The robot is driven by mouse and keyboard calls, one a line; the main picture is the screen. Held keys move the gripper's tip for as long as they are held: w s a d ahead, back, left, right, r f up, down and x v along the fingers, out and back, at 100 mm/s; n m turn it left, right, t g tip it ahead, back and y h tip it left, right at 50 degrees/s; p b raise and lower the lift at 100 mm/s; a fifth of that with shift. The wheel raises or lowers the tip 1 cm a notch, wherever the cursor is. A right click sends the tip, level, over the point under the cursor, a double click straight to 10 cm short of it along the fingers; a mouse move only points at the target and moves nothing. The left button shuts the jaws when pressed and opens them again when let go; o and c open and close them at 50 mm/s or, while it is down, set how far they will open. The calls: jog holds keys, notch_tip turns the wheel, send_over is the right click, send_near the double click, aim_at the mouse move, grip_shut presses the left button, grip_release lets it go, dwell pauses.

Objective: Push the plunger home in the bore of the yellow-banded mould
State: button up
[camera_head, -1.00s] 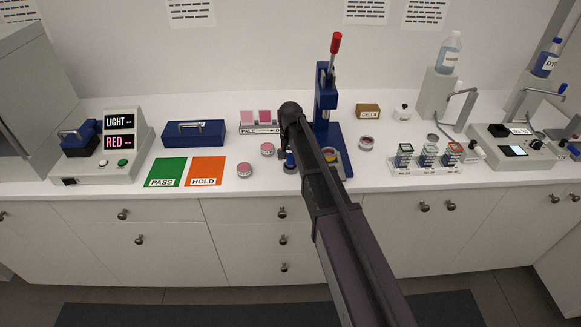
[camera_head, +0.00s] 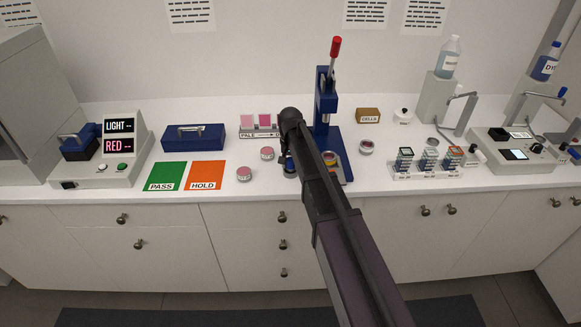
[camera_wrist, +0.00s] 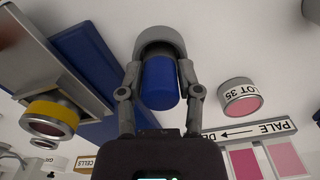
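A blue-handled plunger with a wider grey end (camera_wrist: 158,82) stands between the fingers of my gripper (camera_wrist: 159,75) in the wrist view. The fingers flank it closely; whether they press on it I cannot tell. In the head view the plunger (camera_head: 290,164) is small and partly behind my arm, on the counter left of the blue press. The yellow-banded mould (camera_head: 330,159) stands at the press base, partly hidden by my arm. It shows at the left of the wrist view (camera_wrist: 52,111), apart from the plunger; its bore is not clearly visible.
The blue press (camera_head: 325,100) with a red-knobbed lever stands just right of my gripper. Pink jars (camera_head: 267,153) (camera_head: 244,174) sit to the left, beside the orange HOLD mat (camera_head: 207,168). A pale-to-dark swatch stand (camera_head: 258,130) is behind. Another jar (camera_head: 366,147) is right of the press.

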aim_at(291, 160)
grip_shut()
jog(key=shift+r, duration=0.1)
notch_tip(291, 160, up, 3)
jog(key=p, duration=0.3)
jog(key=shift+r, duration=0.1)
jog(key=shift+s+r+p, duration=0.15)
jog(key=shift+r+p, duration=0.15)
jog(key=shift+p, duration=0.2)
jog(key=s+d+p, duration=0.1)
jog(key=s+d, duration=0.1)
jog(key=s, duration=1.3)
jog(key=shift+s+d+r, duration=0.25)
jog(key=shift+d+r, duration=0.1)
jog(key=shift+r, duration=0.1)
jog(key=w+d+r+m+p, duration=0.3)
jog(key=w+d+r+p, duration=0.1)
jog(key=w, duration=0.4)
jog(key=w+d+r+m+p, duration=0.3)
jog(key=w+d+r+p, duration=0.1)
jog(key=w+d, duration=0.3)
jog(key=shift+w+r+p, duration=0.4)
jog(key=shift+w+r, duration=0.05)
jog(key=shift+w, duration=0.55)
